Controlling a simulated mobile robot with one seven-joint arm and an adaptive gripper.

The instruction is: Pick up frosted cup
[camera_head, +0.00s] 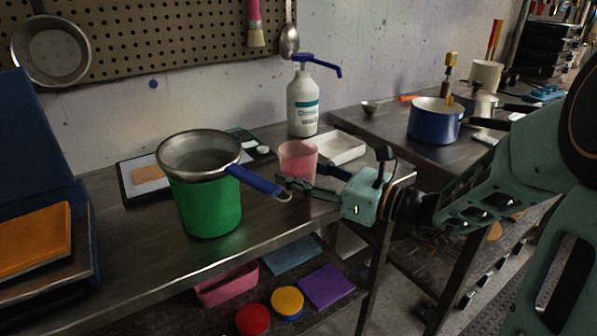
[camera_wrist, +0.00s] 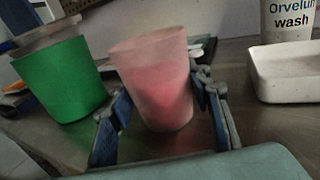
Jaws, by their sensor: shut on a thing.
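The frosted cup (camera_head: 298,160) is pale pink and translucent, with a deeper pink showing inside its lower part. It is near the right end of the metal table. In the wrist view the cup (camera_wrist: 154,82) stands between my two fingers, tilted slightly in the picture. My gripper (camera_head: 303,186) reaches in from the right and is shut on the cup, one finger on each side. In the wrist view my gripper (camera_wrist: 160,103) has its blue-and-grey fingers against the cup's sides. I cannot tell whether the cup's base touches the table.
A green bucket (camera_head: 208,207) with a metal strainer (camera_head: 198,153) on top stands left of the cup, its blue handle reaching toward my gripper. A white tray (camera_head: 338,148) and a wash bottle (camera_head: 303,103) are behind. A blue pot (camera_head: 434,124) stands on the right table.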

